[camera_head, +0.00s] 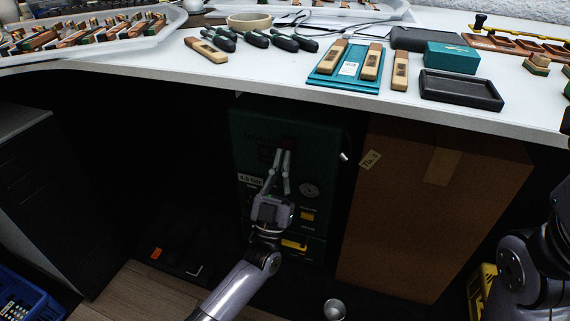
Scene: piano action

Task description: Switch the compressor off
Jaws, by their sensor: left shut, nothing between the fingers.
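The compressor (250,128) is a dark green box in shadow under the table, with a gauge (309,190) and small labels on its front. My left gripper (283,156) is in front of it, with its fingers shut, empty and pointing up. A dim reddish part (288,141) shows on the compressor's upper front, right by the fingertips. The fingers partly cover this spot, so I cannot tell whether they touch it or what position a switch there has. My right arm comes in at the lower right, and its gripper is not in view.
The white table top (300,93) overhangs the compressor. A large brown box (425,205) stands close on its right. A dark drawer cabinet (45,200) is at the left. Dark-handled tools (285,42), a teal tray (330,82) and a black tray (460,90) lie on the table.

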